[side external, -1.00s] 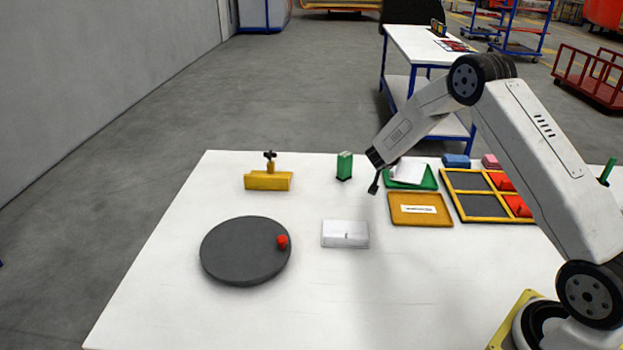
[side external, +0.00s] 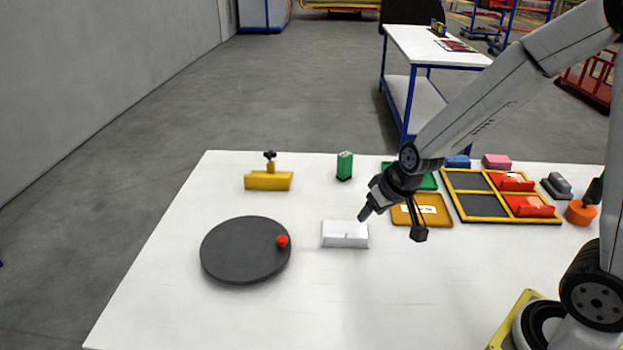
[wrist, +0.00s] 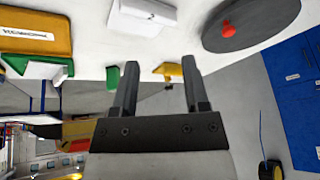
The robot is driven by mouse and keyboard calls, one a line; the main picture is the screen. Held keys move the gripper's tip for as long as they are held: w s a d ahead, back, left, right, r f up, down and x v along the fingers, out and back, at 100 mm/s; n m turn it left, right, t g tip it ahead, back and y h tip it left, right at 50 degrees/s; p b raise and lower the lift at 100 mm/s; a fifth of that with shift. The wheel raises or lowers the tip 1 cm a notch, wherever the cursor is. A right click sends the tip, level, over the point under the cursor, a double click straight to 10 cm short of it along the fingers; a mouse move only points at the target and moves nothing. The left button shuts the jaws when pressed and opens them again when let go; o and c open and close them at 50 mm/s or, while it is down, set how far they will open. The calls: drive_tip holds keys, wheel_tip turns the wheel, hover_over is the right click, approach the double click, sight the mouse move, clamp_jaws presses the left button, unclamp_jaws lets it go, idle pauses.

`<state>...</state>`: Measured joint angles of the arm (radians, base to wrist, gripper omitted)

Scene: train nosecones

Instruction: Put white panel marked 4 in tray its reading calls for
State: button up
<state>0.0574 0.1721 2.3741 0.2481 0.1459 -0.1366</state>
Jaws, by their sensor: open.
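A white panel (side external: 345,234) lies on the white table, left of my gripper. It also shows at the top of the wrist view (wrist: 148,12), with a small dark mark I cannot read for sure. My gripper (side external: 391,222) is open and empty, tilted above the table between this panel and the orange tray. Its two fingers show apart in the wrist view (wrist: 160,66).
A grey round plate (side external: 245,255) with a red knob stands at the left. A yellow fixture (side external: 267,181) and a green block (side external: 344,165) stand at the back. A yellow-framed rack (side external: 485,217) holds red pieces at the right. The front of the table is clear.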

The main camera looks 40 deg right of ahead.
drive_tip(key=s+a+n+g, duration=0.1)
drive_tip(key=s+g, duration=0.1)
drive_tip(key=s, duration=0.7)
drive_tip(key=shift+s+a+f+n+g, duration=0.25)
drive_tip(key=shift+f+n+g, duration=0.05)
drive_tip(key=shift+f+n, duration=0.1)
